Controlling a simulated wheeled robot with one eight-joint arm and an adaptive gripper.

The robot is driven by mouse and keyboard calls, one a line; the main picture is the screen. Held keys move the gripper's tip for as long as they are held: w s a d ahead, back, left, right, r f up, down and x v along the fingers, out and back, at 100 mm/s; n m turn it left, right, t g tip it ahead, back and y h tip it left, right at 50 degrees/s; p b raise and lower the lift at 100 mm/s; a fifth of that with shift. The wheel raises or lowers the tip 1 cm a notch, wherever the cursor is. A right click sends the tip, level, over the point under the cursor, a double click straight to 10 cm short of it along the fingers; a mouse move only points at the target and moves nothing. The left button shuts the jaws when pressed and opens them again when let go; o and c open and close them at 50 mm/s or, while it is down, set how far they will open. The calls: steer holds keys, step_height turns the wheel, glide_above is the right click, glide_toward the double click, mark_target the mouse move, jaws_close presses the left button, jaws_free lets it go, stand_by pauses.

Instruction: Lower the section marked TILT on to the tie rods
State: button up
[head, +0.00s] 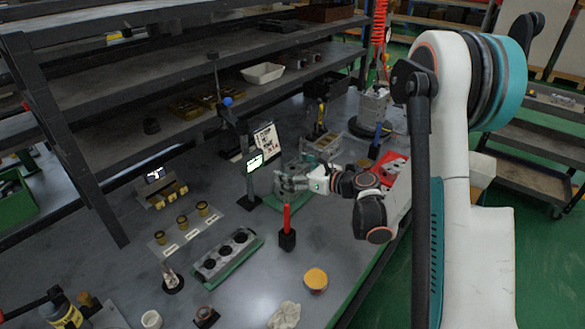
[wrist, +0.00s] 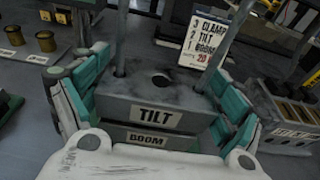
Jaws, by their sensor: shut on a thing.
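In the wrist view my gripper (wrist: 160,98) is shut on the grey section marked TILT (wrist: 125,103), one teal finger on each side of it. A dark round hole shows in its top. The left tie rod (wrist: 121,38) and the right tie rod (wrist: 231,38) stand up at its two ends and seem to pass through it. The section marked BOOM (wrist: 147,140) lies directly below. I cannot tell whether TILT and BOOM touch. In the head view my gripper (head: 293,183) is over the bench, and the section is hard to make out.
An order card (wrist: 208,42) listing CLAMP, TILT and BOOM stands behind. A red-handled tool (head: 287,222) stands upright close to my gripper. A green-edged tray with dark round holes (head: 229,254) and a pot with an orange top (head: 315,280) are nearer. Shelves (head: 160,75) rise behind.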

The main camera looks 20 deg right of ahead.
steer(key=shift+f, duration=0.45)
steer(key=o, duration=1.2)
steer(key=v, duration=1.2)
steer(key=shift+r, duration=0.1)
